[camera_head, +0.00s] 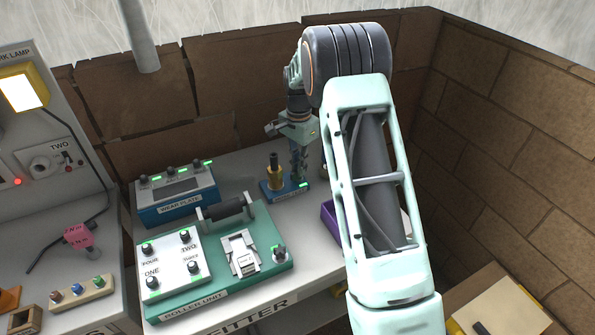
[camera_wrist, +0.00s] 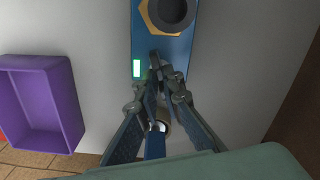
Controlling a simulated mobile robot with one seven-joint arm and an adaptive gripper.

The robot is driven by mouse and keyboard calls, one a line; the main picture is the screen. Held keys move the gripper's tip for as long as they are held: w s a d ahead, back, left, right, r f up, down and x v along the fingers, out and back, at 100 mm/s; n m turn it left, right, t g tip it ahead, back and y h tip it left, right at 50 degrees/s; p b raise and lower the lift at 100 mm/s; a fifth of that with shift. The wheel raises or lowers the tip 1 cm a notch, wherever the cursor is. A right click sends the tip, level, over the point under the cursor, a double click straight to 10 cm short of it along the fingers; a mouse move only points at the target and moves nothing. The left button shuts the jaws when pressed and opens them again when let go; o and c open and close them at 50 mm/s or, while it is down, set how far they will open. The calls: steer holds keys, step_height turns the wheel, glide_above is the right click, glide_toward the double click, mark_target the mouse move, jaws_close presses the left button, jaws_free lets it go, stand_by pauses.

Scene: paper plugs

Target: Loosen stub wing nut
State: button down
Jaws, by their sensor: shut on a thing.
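The stub fixture is a blue base plate (camera_head: 269,194) on the bench, with a brass post (camera_head: 275,176) with a dark top standing on its left part. In the wrist view the blue plate (camera_wrist: 178,48) shows from above, with a brass hex collar (camera_wrist: 149,22) around a dark round top. My gripper (camera_head: 299,174) points down over the right part of the plate, beside the brass post. In the wrist view my gripper's fingers (camera_wrist: 166,74) converge, shut on the wing nut, which is mostly hidden between them. A green light (camera_wrist: 137,68) glows on the plate beside the fingertips.
A purple tray (camera_wrist: 62,88) lies close by on the bench, partly behind my arm in the head view. The green roller unit (camera_head: 215,289) and blue wear plate box (camera_head: 178,205) stand to the left. Brick walls (camera_head: 510,130) close off the back and right.

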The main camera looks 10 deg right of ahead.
steer(key=n, duration=1.7)
steer(key=shift+r+p, duration=0.1)
steer(key=shift+p, duration=0.25)
steer(key=n+p, duration=0.1)
steer(key=n, duration=0.5)
steer(key=c, duration=2.2)
jaws_free()
steer(key=shift+o, duration=0.2)
steer(key=shift+r+p, duration=1.1)
steer(key=shift+r, duration=0.85)
steer(key=shift+r, duration=0.1)
